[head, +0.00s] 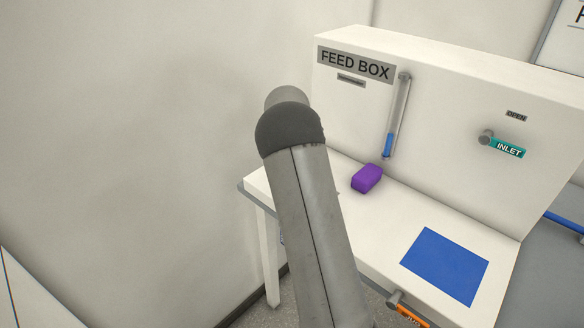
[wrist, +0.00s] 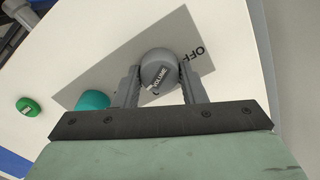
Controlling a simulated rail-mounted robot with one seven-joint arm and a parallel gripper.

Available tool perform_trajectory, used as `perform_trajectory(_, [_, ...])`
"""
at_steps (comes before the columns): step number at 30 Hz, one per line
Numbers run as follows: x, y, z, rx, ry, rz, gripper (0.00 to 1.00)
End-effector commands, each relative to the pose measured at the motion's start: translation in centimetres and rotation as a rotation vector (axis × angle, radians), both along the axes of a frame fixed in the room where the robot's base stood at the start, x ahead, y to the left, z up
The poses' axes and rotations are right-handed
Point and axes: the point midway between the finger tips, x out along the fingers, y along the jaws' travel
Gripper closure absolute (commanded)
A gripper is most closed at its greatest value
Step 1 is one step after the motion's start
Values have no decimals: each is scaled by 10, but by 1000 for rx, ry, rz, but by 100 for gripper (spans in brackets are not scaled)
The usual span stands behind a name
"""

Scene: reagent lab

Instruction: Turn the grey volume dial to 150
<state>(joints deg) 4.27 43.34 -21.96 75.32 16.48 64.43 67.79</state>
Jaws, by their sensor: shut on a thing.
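The grey volume dial (wrist: 159,66), a round knob marked VOLUME, shows in the wrist view on a grey plate (wrist: 122,58). The word OFF is printed on the plate to the right of the dial. My gripper (wrist: 159,74) is shut on the dial, with one finger on each side of it. No number that I can read shows by the dial. In the head view my arm is in front, and neither the dial nor the gripper can be seen.
In the wrist view a teal knob (wrist: 92,100) is close to the left finger, and a green button (wrist: 28,106) lies farther left. The head view shows the feed box (head: 455,95), a purple block (head: 367,178), a blue mat (head: 445,266) and a teal INLET handle (head: 507,148).

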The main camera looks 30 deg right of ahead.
Motion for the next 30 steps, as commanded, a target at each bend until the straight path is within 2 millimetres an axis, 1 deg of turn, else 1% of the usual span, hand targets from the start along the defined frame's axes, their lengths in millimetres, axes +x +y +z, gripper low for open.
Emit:
perform_trajectory(8, [1, 0, 1, 1, -3, -3, 85])
perform_trajectory(9, [1, 0, 1, 1, -3, -3, 57])
perform_trajectory(11, [0, 0, 1, 1, -3, -3, 41])
perform_trajectory(19, [0, 0, 1, 1, -1, -1, 41])
perform_trajectory(23, [1, 0, 7, 1, -2, -1, 41])
perform_trajectory(26, [1, 0, 22, 0, -5, -1, 41])
perform_trajectory(29, [1, 0, 43, -1, -7, -2, 41])
perform_trajectory(30, [1, 0, 53, -1, -7, -2, 41])
